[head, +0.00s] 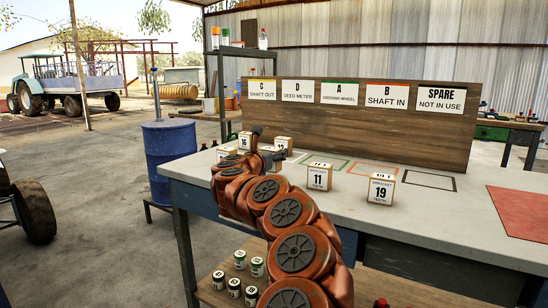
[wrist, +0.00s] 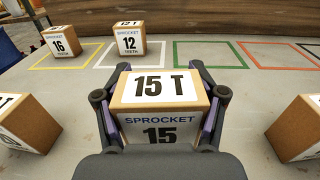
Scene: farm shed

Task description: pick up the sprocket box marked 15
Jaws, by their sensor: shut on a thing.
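The sprocket box marked 15 (wrist: 158,90) is a small cardboard box with white labels, reading 15 T on top and SPROCKET 15 on its side. My gripper (wrist: 161,98) is shut on it, with one dark finger against each side. Its lower part is hidden by my gripper, and I cannot tell whether it touches the bench. In the head view my gripper (head: 270,153) is over the left part of the bench, and my arm hides most of what it holds.
On the grey bench (head: 450,210), box 16 (wrist: 63,41) and box 12 (wrist: 129,38) stand behind. Box 11 (head: 319,177) and box 19 (head: 381,190) stand to the right. Another box (wrist: 23,122) is close on the left. A wooden sign board (head: 330,128) closes the back.

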